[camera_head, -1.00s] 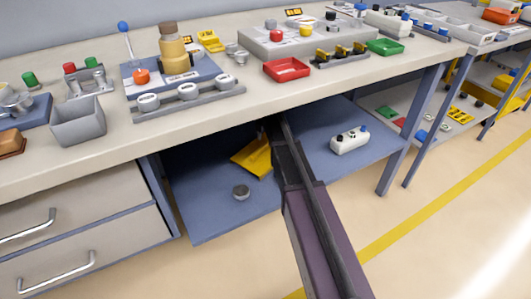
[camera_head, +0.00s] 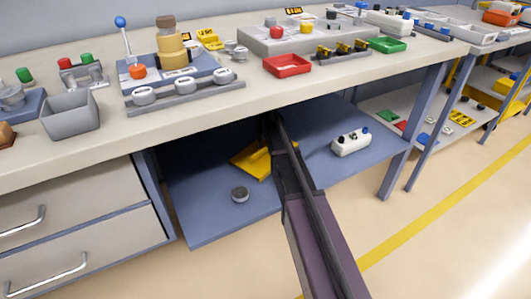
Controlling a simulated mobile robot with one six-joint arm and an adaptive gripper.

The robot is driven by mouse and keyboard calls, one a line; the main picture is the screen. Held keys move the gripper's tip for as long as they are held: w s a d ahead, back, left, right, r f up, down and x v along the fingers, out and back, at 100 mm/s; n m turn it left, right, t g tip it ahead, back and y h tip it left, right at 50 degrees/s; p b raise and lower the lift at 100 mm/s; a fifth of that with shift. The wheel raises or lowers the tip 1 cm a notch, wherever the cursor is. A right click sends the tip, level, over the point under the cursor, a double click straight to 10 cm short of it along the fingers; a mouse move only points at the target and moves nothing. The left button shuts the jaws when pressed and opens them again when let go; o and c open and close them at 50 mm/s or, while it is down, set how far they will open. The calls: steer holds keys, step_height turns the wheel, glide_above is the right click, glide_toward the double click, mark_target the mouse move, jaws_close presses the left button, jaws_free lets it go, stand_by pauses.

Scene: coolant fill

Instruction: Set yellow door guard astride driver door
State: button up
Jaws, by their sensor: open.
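The yellow door guard (camera_head: 251,162) lies on the blue lower shelf (camera_head: 205,222) under the workbench. Its right side is partly hidden behind my arm. My gripper (camera_head: 270,127) is at the far end of the dark arm, in under the bench top, close to the guard's upper right. It is open, though its fingers are mostly hidden by the arm and the shade. I cannot tell whether it touches the guard. I see no driver door that I can make out in this view.
A white container with a blue cap (camera_head: 351,143) stands right of my arm. The bench top (camera_head: 190,117) overhangs the shelf. Drawers (camera_head: 80,215) stand left, a bench leg (camera_head: 408,155) right.

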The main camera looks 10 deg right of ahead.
mark_target(265, 146)
jaws_close()
steer(key=shift+r, duration=0.15)
stand_by(0.4)
step_height(265, 146, up, 3)
steer(key=p, duration=0.3)
steer(key=shift+r+p, duration=0.2)
steer(key=shift+p, duration=0.2)
steer(key=s+a, duration=0.1)
steer(key=s, duration=0.4)
steer(key=s+a+r, duration=0.1)
steer(key=s, duration=0.4)
steer(key=s+a+p, duration=0.1)
steer(key=s, duration=0.4)
steer(key=shift+s+a+r, duration=0.15)
steer(key=shift+s+a, duration=0.1)
steer(key=shift+s, duration=0.05)
